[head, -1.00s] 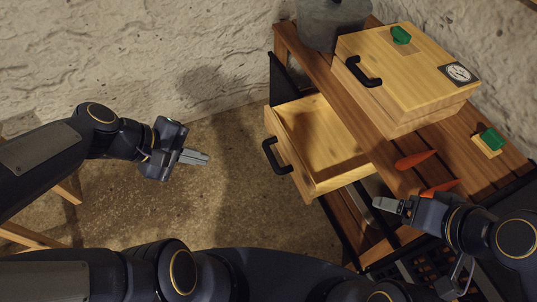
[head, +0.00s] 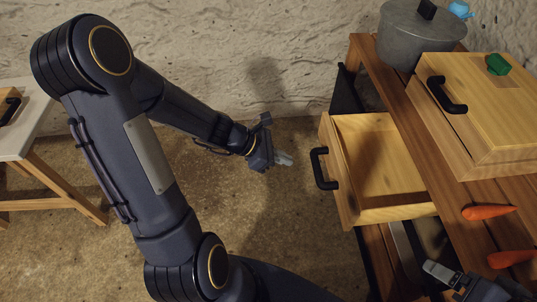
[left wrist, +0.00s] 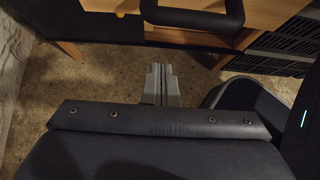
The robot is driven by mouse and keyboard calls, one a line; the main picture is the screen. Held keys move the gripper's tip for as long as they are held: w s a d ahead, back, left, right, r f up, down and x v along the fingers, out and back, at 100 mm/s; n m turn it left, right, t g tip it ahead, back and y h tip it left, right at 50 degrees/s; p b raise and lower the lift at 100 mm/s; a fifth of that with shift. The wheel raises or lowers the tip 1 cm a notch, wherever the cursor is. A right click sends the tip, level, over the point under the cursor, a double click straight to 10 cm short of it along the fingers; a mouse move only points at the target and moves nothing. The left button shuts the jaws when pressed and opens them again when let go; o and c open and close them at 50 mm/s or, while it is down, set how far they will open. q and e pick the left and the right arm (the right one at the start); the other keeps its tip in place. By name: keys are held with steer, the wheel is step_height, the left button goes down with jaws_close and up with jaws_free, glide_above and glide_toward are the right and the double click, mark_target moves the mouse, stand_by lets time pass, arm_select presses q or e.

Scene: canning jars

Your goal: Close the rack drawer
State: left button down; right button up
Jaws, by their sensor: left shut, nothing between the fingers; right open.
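The rack drawer (head: 347,187) is a light wooden box with a black handle (head: 322,168) on its front. It stands pulled out to the left from under the rack top, and it looks empty. My left gripper (head: 284,159) is shut and empty, left of the handle and apart from it.
On the rack top (head: 425,135) stand a wooden box with a black handle (head: 452,97), a grey pot (head: 415,40) and two carrots (head: 488,212). A pale table (head: 30,135) is at the far left. The floor between is clear.

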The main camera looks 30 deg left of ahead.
arm_select(q)
steer(key=shift+w+d+r, duration=0.2)
steer(key=shift+w+d, duration=0.4)
steer(key=shift+d, duration=0.25)
steer(key=shift+w+d+r, duration=0.15)
steer(key=shift+w+d, duration=0.4)
steer(key=shift+d, duration=0.3)
